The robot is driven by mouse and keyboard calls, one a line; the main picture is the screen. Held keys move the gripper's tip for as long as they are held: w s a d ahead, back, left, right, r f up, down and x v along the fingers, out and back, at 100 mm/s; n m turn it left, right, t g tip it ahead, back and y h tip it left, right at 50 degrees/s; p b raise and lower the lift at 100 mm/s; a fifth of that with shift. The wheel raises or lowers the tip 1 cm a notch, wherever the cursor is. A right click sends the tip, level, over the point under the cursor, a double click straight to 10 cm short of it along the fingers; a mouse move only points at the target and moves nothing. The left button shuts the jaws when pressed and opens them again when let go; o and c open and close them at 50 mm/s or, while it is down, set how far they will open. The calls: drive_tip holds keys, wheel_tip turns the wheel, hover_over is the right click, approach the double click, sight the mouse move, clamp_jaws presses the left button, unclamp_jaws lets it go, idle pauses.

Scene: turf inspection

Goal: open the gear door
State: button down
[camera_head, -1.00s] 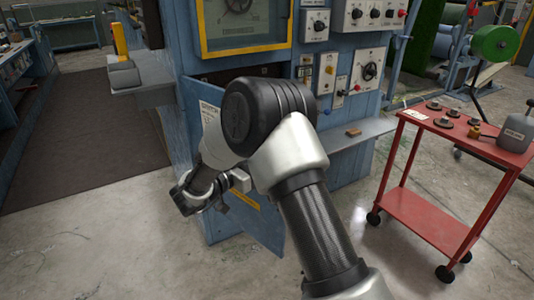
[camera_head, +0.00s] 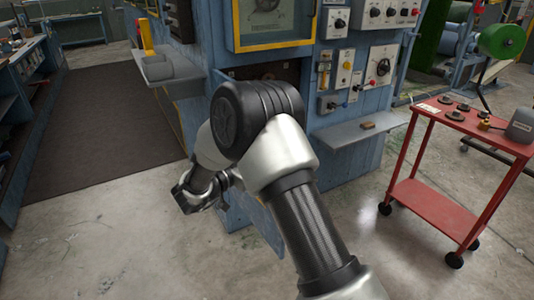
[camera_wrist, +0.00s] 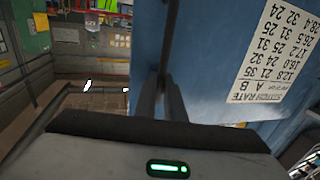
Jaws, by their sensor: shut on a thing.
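The gear door is a blue panel (camera_head: 262,222) on the front of the blue machine, mostly hidden behind my arm in the head view. It stands swung out, with a dark recess (camera_head: 268,70) showing above my arm. In the wrist view the door (camera_wrist: 210,50) fills the upper middle and right, with an upside-down white stitch rate chart (camera_wrist: 275,50) on it. My gripper (camera_wrist: 160,88) is shut at the door's left edge there. Whether its fingers hold the edge itself or a handle is hidden.
A red cart (camera_head: 440,205) with small parts stands on the right. A small grey shelf (camera_head: 352,134) juts from the machine beside the control panels, and another ledge (camera_head: 165,72) juts at left. Bare concrete floor (camera_head: 100,235) lies at front left, beyond it a dark mat (camera_head: 95,120).

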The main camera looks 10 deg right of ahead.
drive_tip(key=shift+s+a, duration=0.1)
drive_tip(key=shift+a, duration=0.05)
idle(0.3)
drive_tip(key=c, duration=2.1)
unclamp_jaws()
drive_tip(key=shift+a, duration=0.1)
drive_tip(key=p+v, duration=0.2)
drive_tip(key=v, duration=1.5)
drive_tip(key=shift+s+a, duration=0.1)
drive_tip(key=shift+s, duration=0.05)
